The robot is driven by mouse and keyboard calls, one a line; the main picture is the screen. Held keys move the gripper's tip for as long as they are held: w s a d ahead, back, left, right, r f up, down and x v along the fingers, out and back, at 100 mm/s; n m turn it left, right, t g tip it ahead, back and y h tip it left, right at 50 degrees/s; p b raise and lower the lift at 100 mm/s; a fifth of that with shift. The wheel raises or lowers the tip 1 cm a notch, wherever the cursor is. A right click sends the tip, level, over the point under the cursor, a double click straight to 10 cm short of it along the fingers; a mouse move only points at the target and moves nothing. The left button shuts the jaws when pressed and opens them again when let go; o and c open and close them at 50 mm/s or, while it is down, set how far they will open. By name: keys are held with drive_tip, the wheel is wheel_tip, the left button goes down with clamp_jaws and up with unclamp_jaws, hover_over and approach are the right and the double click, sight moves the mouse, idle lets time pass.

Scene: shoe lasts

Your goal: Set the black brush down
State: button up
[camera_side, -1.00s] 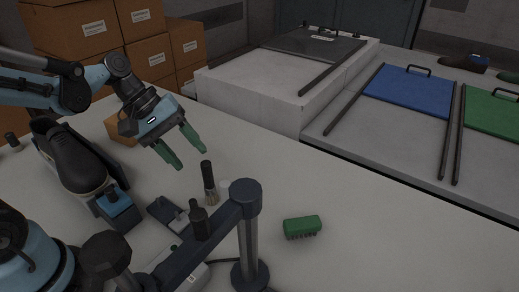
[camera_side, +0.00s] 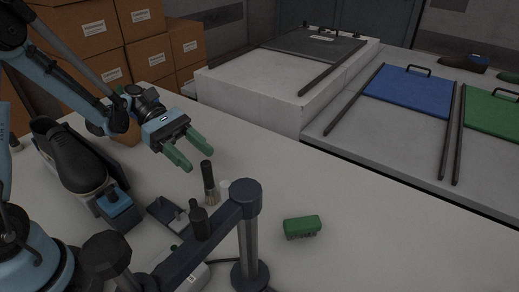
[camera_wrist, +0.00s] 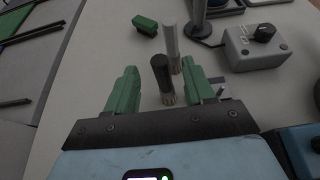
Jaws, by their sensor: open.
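The black brush (camera_side: 208,176) stands upright on the table, its dark handle up and pale bristles down. It also shows in the wrist view (camera_wrist: 161,75), where it appears in the gap between my fingers. My gripper (camera_side: 196,159) is open with green fingers, just left of and slightly above the brush in the side view. In the wrist view my gripper (camera_wrist: 160,72) has a finger on each side of the brush.
A white brush (camera_wrist: 171,45) stands close behind the black one. A green brush (camera_side: 302,226) lies further right. A dark post and arm (camera_side: 248,235) stand in front. A black shoe (camera_side: 75,160) sits at left. A grey box with a knob (camera_wrist: 255,46) is nearby. Table right of the green brush is clear.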

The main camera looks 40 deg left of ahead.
sight(210, 169)
drive_tip(key=x, duration=0.6)
clamp_jaws()
idle(0.3)
